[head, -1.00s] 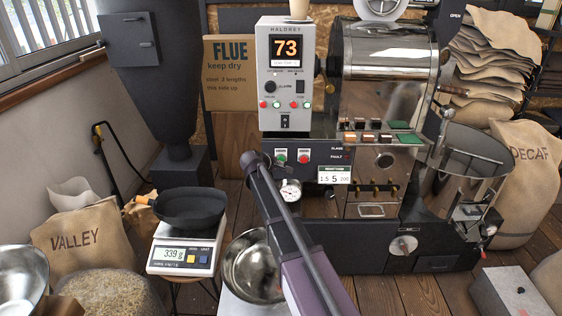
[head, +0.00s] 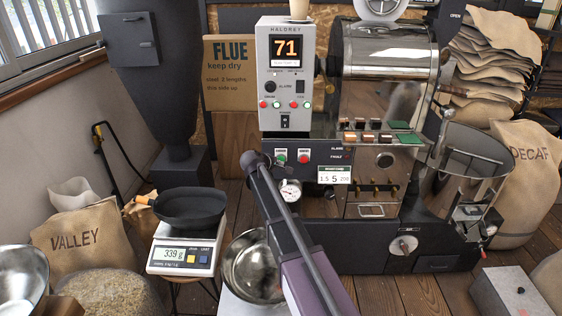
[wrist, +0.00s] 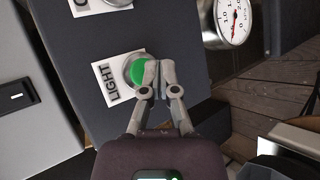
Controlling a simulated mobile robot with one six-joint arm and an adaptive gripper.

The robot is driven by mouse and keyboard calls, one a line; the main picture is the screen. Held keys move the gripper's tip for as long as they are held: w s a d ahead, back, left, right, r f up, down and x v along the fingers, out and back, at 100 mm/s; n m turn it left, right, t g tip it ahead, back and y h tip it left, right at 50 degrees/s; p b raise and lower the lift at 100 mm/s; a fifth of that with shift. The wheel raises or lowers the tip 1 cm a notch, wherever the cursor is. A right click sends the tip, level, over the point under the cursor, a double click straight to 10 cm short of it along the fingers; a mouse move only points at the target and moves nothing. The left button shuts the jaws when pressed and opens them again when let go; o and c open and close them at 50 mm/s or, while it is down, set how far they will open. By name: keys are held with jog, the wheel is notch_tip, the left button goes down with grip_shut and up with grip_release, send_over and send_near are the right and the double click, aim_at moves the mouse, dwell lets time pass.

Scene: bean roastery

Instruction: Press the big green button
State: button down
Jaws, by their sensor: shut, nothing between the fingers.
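A round green button (wrist: 137,72) in a metal ring sits on the dark panel beside a label reading LIGHT in the wrist view. In the head view a green button (head: 281,157) shows on the roaster's dark front panel, left of a red button (head: 303,157). My gripper (wrist: 157,74) is shut and empty. Its fingertips overlap the right edge of the green button in the wrist view. I cannot tell whether they touch it. In the head view the fingers are not clearly visible; my arm reaches up to just left of the panel.
A round gauge (wrist: 234,20) is right of the fingers. Another label and metal-ringed control (wrist: 116,3) are at the top edge. The grey control box (head: 287,70) has small red and green buttons. A steel bowl (head: 252,268) and a scale (head: 185,250) with a black pan stand front left.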

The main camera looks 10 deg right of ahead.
jog(key=shift+w+d, duration=0.2)
jog(key=shift+w, duration=0.65)
dwell(1.1)
jog(key=shift+s, duration=0.1)
jog(key=shift+s+a, duration=0.2)
jog(key=shift+s, duration=0.55)
jog(key=shift+s, duration=0.1)
dwell(0.3)
jog(key=shift+s+a, duration=0.25)
jog(key=shift+s, duration=0.95)
jog(key=shift+s+a, duration=0.25)
jog(key=shift+s, duration=0.9)
